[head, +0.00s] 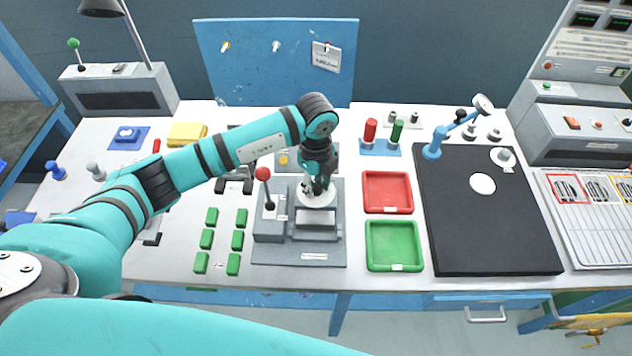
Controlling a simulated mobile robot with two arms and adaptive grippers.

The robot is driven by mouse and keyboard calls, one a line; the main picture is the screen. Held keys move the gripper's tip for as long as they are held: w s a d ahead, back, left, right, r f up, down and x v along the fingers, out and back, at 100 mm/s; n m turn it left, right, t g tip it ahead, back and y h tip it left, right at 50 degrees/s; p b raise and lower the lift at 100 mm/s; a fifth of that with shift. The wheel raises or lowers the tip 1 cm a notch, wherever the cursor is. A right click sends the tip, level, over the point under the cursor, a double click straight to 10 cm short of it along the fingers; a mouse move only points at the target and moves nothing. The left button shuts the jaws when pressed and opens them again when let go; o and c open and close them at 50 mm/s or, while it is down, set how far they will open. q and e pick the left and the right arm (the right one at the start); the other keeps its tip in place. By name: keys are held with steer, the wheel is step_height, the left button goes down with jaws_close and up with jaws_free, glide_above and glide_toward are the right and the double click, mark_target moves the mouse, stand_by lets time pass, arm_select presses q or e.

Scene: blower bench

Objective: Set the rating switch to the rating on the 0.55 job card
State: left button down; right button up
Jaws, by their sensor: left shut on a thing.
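My left gripper (318,184) reaches down onto the grey fixture (270,252) at the middle of the bench. Its fingers are shut on a small part at the white round dial (305,201); the fingers hide most of that part. I cannot tell for sure whether this dial is the rating switch, and its markings are too small to read. A white card (326,56) hangs on the blue board at the back. Its print is too small to tell whether it is the 0.55 job card. My right gripper is not in view.
A red-knobbed lever (264,175) stands just left of the dial. Green blocks (207,239) lie left of the fixture. A red tray (387,192) and a green tray (394,246) lie right of it, then a black mat (485,235). Framed cards (568,189) lie at far right.

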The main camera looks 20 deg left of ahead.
arm_select(q)
steer(key=shift+w+r+n+p, duration=0.15)
steer(key=shift+n+p, duration=0.15)
steer(key=shift+n, duration=1.6)
